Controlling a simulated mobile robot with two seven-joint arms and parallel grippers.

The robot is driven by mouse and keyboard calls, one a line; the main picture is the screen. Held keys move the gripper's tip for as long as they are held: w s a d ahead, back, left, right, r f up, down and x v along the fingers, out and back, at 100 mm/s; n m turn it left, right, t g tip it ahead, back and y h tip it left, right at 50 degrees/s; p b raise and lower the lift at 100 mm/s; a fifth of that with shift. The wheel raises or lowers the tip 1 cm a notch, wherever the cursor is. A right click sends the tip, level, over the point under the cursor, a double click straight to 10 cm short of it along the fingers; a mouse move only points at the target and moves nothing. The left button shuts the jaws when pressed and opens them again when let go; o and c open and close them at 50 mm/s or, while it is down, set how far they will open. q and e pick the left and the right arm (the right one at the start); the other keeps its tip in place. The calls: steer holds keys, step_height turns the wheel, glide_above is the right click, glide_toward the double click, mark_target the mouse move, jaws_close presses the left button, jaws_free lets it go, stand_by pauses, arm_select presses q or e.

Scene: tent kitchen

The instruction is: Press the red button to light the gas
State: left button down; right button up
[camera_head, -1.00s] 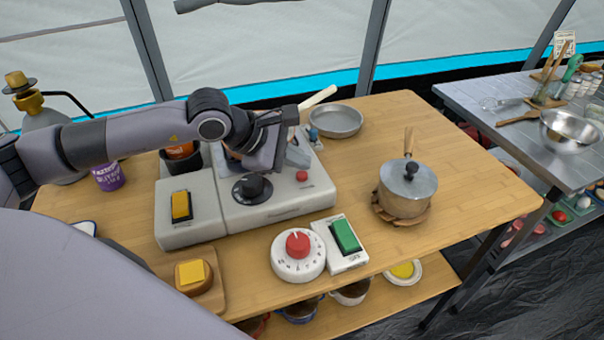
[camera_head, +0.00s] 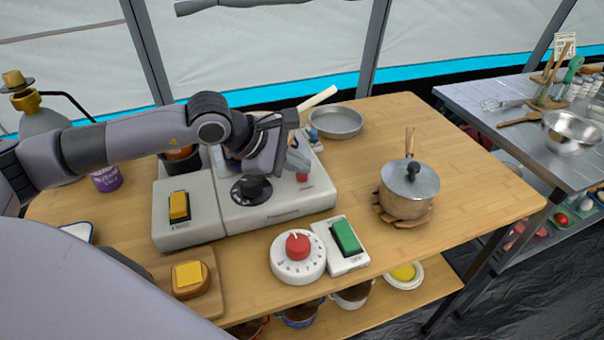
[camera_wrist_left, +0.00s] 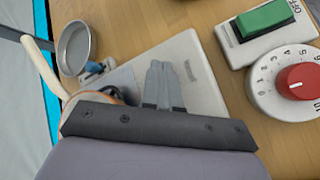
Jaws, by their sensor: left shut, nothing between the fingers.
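The red button (camera_head: 302,178) is on the right part of the white stove unit's (camera_head: 240,217) front, to the right of its black knob (camera_head: 251,188). My left gripper (camera_head: 298,164) is over the stove with its fingers shut and empty, pointing down. Its fingertips overlap the button's upper edge in the head view; I cannot tell if they touch it. In the left wrist view the closed fingers (camera_wrist_left: 161,70) lie over the white stove top, and the button is hidden. My right gripper is not in view.
A white timer with a red knob (camera_head: 298,246) and a green switch (camera_head: 345,236) sit in front of the stove. A yellow switch (camera_head: 179,206) is at left. A lidded pot (camera_head: 408,188) stands right, a pan (camera_head: 337,121) behind. The wooden table between them is clear.

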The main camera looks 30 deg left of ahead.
mark_target(298, 177)
arm_select(q)
steer(key=shift+f+b, duration=0.4)
stand_by(0.3)
steer(key=shift+r, duration=0.1)
steer(key=shift+r+p, duration=0.35)
steer(key=shift+r, duration=0.5)
steer(key=shift+r+p, duration=1.35)
steer(key=shift+r, duration=1.25)
steer(key=shift+f, duration=0.1)
